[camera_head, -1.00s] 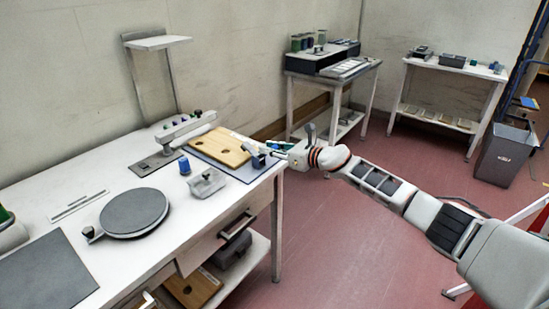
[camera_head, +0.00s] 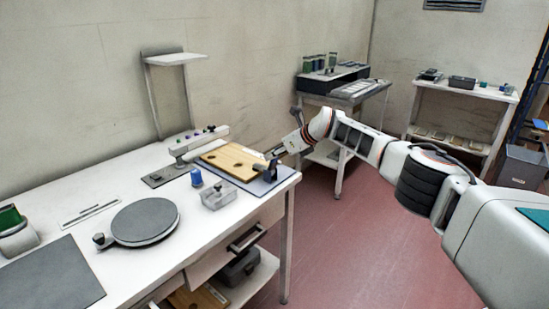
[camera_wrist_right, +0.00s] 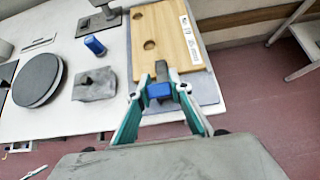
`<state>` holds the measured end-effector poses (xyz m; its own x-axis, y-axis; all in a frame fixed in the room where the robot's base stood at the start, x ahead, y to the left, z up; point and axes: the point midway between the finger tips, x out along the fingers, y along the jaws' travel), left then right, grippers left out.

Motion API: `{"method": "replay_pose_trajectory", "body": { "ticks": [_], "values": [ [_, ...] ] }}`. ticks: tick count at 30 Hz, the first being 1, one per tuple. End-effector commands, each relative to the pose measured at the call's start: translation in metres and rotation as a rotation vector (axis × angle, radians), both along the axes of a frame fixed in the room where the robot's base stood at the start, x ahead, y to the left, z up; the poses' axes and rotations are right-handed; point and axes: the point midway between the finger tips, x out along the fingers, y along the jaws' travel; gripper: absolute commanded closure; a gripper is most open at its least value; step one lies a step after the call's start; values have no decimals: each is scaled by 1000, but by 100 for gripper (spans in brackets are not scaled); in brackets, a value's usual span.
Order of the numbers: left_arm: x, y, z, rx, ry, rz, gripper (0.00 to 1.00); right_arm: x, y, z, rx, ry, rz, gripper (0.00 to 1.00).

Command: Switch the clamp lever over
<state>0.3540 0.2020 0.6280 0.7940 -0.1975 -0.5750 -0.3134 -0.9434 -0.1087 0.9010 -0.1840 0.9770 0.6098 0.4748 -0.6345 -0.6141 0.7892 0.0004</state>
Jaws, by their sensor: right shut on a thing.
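The clamp (camera_head: 269,174) stands at the front right end of a wooden board with round holes (camera_head: 232,160), which lies on a blue-grey mat (camera_head: 284,178) at the bench's right end. Its lever has a blue grip (camera_wrist_right: 158,91), seen between my right fingertips in the right wrist view. My right gripper (camera_wrist_right: 162,86) is shut on the lever, with its green-and-white fingers on either side. In the head view my right gripper (camera_head: 279,152) reaches the clamp from the right, and its fingers are small and partly hidden. My left gripper is not in view.
A blue cylinder (camera_head: 196,178) and a grey block fixture (camera_head: 218,196) stand left of the board. A round grey turntable (camera_head: 145,220) is further left. A jointed fixture with coloured knobs (camera_head: 199,142) stands behind. The floor right of the bench (camera_head: 350,250) is clear.

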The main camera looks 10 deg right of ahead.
Motion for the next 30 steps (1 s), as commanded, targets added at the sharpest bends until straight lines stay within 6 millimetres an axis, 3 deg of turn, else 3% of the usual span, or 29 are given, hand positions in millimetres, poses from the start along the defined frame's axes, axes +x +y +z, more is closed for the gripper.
{"method": "replay_pose_trajectory", "body": {
  "ticks": [15,16,18,30],
  "values": [
    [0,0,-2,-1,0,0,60,1,-1,2,-14,8,-1,100],
    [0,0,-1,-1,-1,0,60,1,-1,2,-14,8,-1,78],
    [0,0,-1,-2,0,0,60,1,-1,2,-13,9,0,62],
    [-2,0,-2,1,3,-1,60,0,-1,2,-12,11,1,62]
  ]
}}
